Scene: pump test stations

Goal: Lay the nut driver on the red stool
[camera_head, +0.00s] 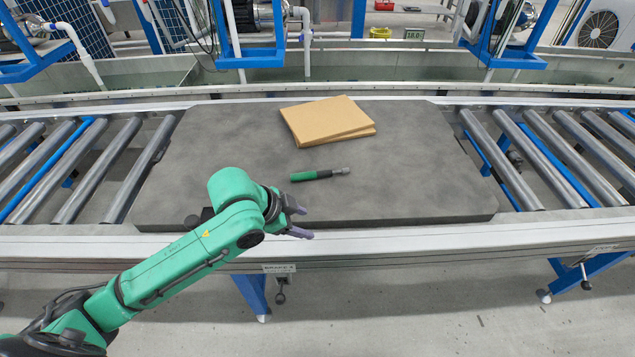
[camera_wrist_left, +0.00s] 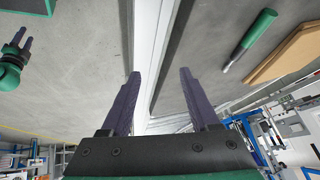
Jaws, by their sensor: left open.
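The nut driver (camera_head: 319,174), with a green-and-black handle and a grey metal end, lies on the dark grey board (camera_head: 400,185). In the left wrist view, the nut driver (camera_wrist_left: 250,38) is at the upper right. My left gripper (camera_head: 303,222) is open and empty over the board's front edge, nearer the camera than the nut driver and apart from it. Its two fingers (camera_wrist_left: 160,75) stand spread in the left wrist view. What looks like my right gripper (camera_wrist_left: 17,48) shows small at that view's left edge. I see no red stool in either view.
Stacked tan cardboard sheets (camera_head: 328,120) lie behind the nut driver. Roller conveyors (camera_head: 95,170) flank the board, with a metal rail (camera_head: 420,235) in front. Blue-framed pump stations (camera_head: 250,50) stand behind. A small red object (camera_head: 384,6) is far back. The board's right side is clear.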

